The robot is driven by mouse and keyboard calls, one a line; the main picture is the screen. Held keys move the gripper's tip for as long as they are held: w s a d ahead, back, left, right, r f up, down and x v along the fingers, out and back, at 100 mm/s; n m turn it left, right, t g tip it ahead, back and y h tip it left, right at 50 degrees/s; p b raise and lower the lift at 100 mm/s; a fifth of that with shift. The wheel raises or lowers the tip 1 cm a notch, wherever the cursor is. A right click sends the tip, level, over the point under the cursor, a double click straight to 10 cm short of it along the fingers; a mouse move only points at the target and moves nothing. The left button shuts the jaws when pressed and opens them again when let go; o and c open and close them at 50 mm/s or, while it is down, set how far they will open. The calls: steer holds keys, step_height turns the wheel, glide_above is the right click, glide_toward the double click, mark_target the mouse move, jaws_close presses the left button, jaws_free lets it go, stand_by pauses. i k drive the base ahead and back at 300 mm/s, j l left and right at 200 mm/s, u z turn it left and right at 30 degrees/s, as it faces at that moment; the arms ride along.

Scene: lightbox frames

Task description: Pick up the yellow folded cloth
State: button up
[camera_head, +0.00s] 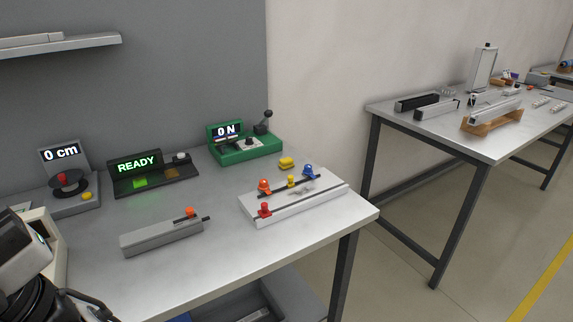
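A small yellow object (287,162) lies on the near grey table, behind the white slotted block and right of the green box. It looks like a small folded pad and is the closest match to the yellow folded cloth, but it is too small to make out folds. Nothing touches it from above. Part of my arm shows at the lower left edge, well away from the yellow object. My gripper's fingers are not in the picture.
The near table (215,270) also holds a white slotted block (298,206) with coloured knobs, a grey bar (162,237), a green box (246,152) reading "0 N", a dark READY panel (154,177) and a "0 cm" display (62,155). A second table (497,146) stands at right.

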mark_target(288, 162)
steer(key=l+u, duration=0.25)
steer(key=l, duration=0.25)
steer(key=i+l+u, duration=0.1)
steer(key=i, duration=0.25)
steer(key=i+l+u, duration=0.1)
steer(key=i+l, duration=0.15)
steer(key=i, duration=0.9)
